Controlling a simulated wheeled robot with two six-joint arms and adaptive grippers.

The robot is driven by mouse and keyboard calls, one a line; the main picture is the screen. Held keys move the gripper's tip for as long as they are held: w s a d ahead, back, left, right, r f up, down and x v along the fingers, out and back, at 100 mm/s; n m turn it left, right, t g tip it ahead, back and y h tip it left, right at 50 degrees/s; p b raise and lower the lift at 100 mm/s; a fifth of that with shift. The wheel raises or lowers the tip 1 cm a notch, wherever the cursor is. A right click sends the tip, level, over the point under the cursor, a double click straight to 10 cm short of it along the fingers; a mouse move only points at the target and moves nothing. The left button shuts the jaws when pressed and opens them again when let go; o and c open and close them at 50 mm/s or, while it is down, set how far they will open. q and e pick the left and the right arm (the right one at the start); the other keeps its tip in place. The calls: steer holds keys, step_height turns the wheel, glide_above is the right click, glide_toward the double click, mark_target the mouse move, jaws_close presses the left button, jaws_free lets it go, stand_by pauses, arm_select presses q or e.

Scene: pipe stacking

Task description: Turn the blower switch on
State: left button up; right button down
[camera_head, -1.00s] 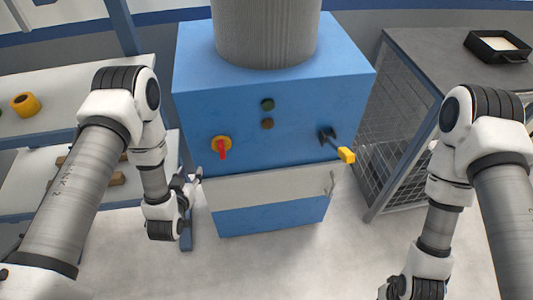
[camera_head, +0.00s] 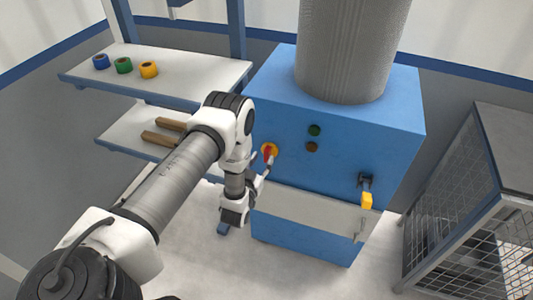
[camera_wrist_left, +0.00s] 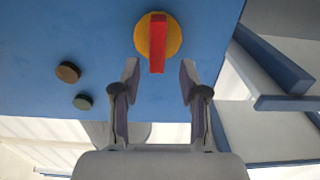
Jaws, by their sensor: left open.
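The blue blower cabinet (camera_head: 345,140) stands in the middle of the head view, with a grey ribbed duct (camera_head: 350,50) on top. Its rotary switch has a red handle on a yellow disc (camera_head: 271,147) and sits at the left of the front face. In the left wrist view the red handle (camera_wrist_left: 157,45) points toward the gripper, in front of the yellow disc (camera_wrist_left: 174,38). My left gripper (camera_head: 263,168) is open and empty, close to the switch. In the wrist view its fingertips (camera_wrist_left: 160,72) stand on either side of the handle's line. My right gripper is out of view.
Green (camera_head: 314,130) and brown (camera_head: 312,147) buttons sit right of the switch. A yellow-handled lever (camera_head: 367,199) sticks out farther right. A shelf (camera_head: 205,78) with tape rolls stands at left, a wire-mesh cage table (camera_head: 470,220) at right.

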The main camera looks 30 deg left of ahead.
mark_target(266, 154)
arm_select(q)
steer(key=w, duration=0.2)
steer(key=shift+w+r, duration=0.25)
steer(key=shift+w, duration=0.15)
steer(key=shift+w+a, duration=0.1)
steer(key=shift+w, duration=0.1)
steer(key=shift+a+f, duration=0.15)
steer(key=shift+a, duration=0.05)
steer(key=shift+d, duration=0.1)
jaws_close()
